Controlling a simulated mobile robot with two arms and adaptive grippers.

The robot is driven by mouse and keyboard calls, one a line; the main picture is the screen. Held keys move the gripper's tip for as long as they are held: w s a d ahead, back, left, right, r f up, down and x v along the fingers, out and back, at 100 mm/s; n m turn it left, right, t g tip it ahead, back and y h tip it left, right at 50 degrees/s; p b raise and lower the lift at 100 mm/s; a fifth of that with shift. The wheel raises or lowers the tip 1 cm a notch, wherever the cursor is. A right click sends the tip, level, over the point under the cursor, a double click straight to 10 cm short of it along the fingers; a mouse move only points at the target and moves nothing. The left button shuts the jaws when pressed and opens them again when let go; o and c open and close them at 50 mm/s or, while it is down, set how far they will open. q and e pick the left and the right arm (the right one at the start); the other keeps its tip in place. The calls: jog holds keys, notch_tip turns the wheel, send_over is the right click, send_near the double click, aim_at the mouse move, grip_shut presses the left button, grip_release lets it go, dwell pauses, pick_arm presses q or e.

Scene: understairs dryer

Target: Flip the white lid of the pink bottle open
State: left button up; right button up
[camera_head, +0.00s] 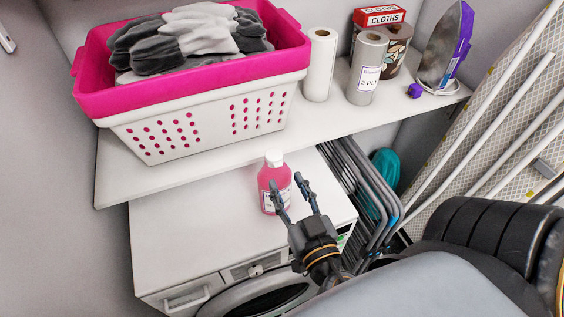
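The pink bottle (272,183) stands upright on top of the white dryer, near its back right. Its white lid (274,158) sits on the bottle's top and looks closed, though it is small in this view. My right gripper (287,186) is in front of the bottle and to its right. Its two fingers are spread apart with nothing between them. The left finger overlaps the bottle's label in the picture; I cannot tell whether it touches. My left gripper is out of view.
A shelf (240,158) above the dryer holds a pink and white laundry basket (195,120), paper rolls (320,65), a box of cloths (380,16) and an iron (442,45). Folded metal racks (365,190) stand right of the dryer (185,240). The dryer's left top is clear.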

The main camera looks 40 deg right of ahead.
aim_at(279, 167)
jog(key=p+x, duration=0.1)
jog(key=x, duration=0.2)
jog(key=shift+w+d+r+p, duration=0.1)
jog(key=shift+w+r+p, duration=0.15)
jog(key=shift+p, duration=0.1)
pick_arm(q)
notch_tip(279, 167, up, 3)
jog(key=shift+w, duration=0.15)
pick_arm(e)
jog(key=shift+w+d+f, duration=0.1)
jog(key=shift+w+f, duration=0.1)
jog(key=shift+w, duration=0.15)
jog(key=shift+c, duration=0.2)
grip_shut()
